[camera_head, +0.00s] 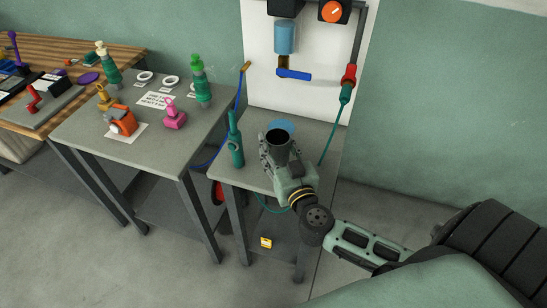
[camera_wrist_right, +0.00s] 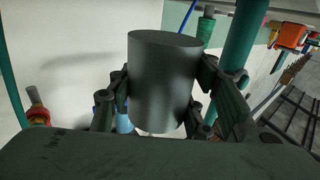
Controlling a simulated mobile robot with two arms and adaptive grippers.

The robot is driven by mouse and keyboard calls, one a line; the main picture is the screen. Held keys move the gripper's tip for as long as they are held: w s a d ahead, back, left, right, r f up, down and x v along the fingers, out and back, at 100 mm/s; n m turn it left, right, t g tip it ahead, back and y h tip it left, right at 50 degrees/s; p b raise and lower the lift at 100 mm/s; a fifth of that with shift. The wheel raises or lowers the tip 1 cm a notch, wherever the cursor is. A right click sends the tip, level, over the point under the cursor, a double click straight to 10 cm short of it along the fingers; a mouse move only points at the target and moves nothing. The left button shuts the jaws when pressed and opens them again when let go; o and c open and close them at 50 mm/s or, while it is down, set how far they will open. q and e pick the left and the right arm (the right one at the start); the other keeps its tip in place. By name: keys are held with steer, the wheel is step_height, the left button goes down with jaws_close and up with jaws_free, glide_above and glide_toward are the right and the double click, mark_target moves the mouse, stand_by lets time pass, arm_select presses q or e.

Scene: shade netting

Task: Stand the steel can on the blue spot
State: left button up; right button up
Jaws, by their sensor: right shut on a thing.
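The steel can (camera_head: 279,143) is a dark grey cylinder with its dark open top facing up in the head view. My right gripper (camera_head: 281,158) is shut on it, and the wrist view shows the can (camera_wrist_right: 163,80) between the two fingers. The blue spot (camera_head: 283,125) is a light blue disc on the small grey table (camera_head: 318,140). The can and gripper hide part of it in the head view. The can's base is hidden there, so I cannot tell whether it touches the table. My left gripper is not in view.
A white panel (camera_head: 318,68) behind carries a blue-handled tap (camera_head: 294,74) and a red fitting (camera_head: 348,76). A green hose hangs to the right. Another table (camera_head: 100,143) at left holds several bottles and small tools.

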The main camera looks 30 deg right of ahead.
mark_target(274, 157)
steer(key=shift+w+a+f, duration=0.25)
steer(key=shift+w+f, duration=0.15)
steer(key=shift+w, duration=0.2)
step_height(274, 157, down, 3)
steer(key=shift+s+f+b, duration=0.1)
steer(key=shift+f+b, duration=0.1)
steer(key=shift+b, duration=0.75)
steer(key=shift+f, duration=0.35)
steer(key=shift+r, duration=0.1)
steer(key=o, duration=1.2)
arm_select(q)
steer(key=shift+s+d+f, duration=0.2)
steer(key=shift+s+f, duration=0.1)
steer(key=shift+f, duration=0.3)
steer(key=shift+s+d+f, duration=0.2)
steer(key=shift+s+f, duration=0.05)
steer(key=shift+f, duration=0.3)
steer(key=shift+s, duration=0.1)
